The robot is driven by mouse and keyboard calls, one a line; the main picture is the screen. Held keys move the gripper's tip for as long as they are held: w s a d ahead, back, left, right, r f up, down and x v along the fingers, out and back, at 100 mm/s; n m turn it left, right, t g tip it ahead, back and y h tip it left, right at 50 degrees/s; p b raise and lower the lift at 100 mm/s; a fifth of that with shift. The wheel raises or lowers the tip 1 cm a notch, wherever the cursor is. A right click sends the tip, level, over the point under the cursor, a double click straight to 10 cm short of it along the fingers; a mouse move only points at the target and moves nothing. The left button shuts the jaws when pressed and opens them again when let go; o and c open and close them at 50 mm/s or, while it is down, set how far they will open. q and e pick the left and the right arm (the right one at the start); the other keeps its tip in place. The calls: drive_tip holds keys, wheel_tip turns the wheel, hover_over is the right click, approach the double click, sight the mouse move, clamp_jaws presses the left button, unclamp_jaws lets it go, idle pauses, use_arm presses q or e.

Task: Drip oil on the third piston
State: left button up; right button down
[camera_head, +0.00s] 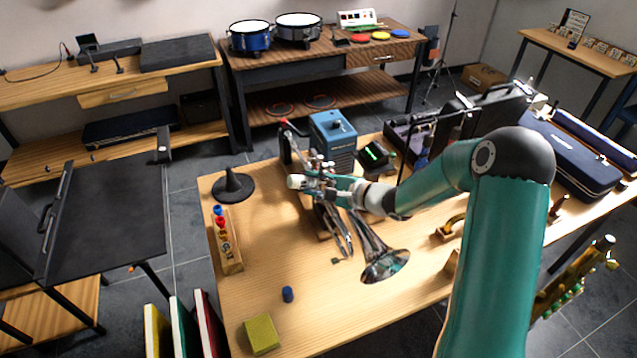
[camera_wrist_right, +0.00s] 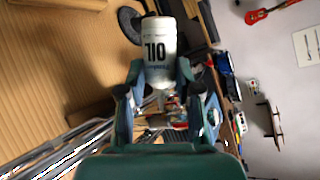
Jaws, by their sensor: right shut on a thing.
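My right gripper (camera_head: 314,184) is shut on a white oil bottle (camera_head: 296,182), held above the wooden table. In the right wrist view the bottle (camera_wrist_right: 160,48) lies between the two fingers (camera_wrist_right: 157,82), with its OIL label upside down. A silver trumpet (camera_head: 372,240) rests on the table below, its bell towards the front. Its tubing runs back under my right gripper. The gripper and arm cover part of the valve area, so I cannot tell the third piston apart. My left gripper is not in view.
A blue box-shaped device (camera_head: 333,135) stands close behind the gripper. A black cone-shaped stand (camera_head: 233,184) is on the left. A small blue cap (camera_head: 288,294) and a yellow-green block (camera_head: 261,335) lie at the front, with bare table around them.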

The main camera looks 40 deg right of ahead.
drive_tip(key=shift+w+a+r, duration=0.1)
drive_tip(key=shift+a+r, duration=0.2)
drive_tip(key=shift+a, duration=0.1)
drive_tip(key=a, duration=0.1)
drive_tip(key=a+r+p, duration=0.1)
drive_tip(key=a, duration=0.1)
drive_tip(key=w+a+r+p, duration=0.1)
drive_tip(key=a, duration=0.1)
drive_tip(key=shift+w+r, duration=0.1)
drive_tip(key=shift+r, duration=0.1)
drive_tip(key=shift+a, duration=0.1)
